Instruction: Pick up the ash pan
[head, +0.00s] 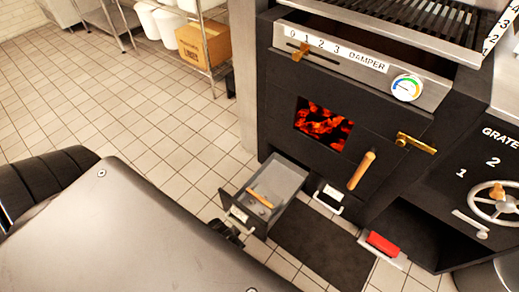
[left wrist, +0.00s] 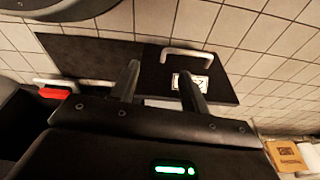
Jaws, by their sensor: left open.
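The ash pan appears to be the grey open-topped drawer (head: 282,181) pulled out low at the left of the black stove. A short tan stick-like piece (head: 260,199) lies across it. Its front carries a white label and a pale handle. In the left wrist view a white handle (left wrist: 188,54) and a label (left wrist: 200,84) show on a dark front beyond my fingers. My left gripper (left wrist: 160,85) is open, its two fingers apart with nothing seen between them. In the head view my arm hides most of it, beside the drawer front. My right gripper is out of view.
The stove has a glowing window (head: 323,127) and a wooden door handle (head: 361,170). A dark mat (head: 322,235) lies right of the drawer. A red object (head: 384,243) sits beyond it. A cardboard box (head: 204,44) stands on a rear shelf. Tiled floor at left is clear.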

